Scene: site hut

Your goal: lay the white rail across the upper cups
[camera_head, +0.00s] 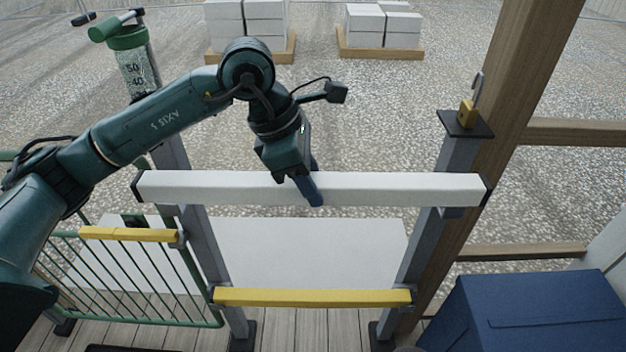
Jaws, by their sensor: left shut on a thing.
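The white rail (408,188) is long and level, with dark end caps. It spans in front of the left post (202,238) and the right post (425,238). My left gripper (308,187) is shut on the rail near its middle, reaching over it from behind and above. A grey upper cup (451,212) shows partly just under the rail at the right post, and another (168,210) at the left post. The rail covers much of both, so I cannot tell whether it touches them or hangs just above. My right gripper is not in view.
A yellow rail (312,297) lies across the lower cups. A green barrier (125,282) with a yellow bar stands at left, a blue box (530,312) at lower right. A yellow padlock (467,114) sits on the right post's top. A green-capped jar (134,68) stands behind my arm.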

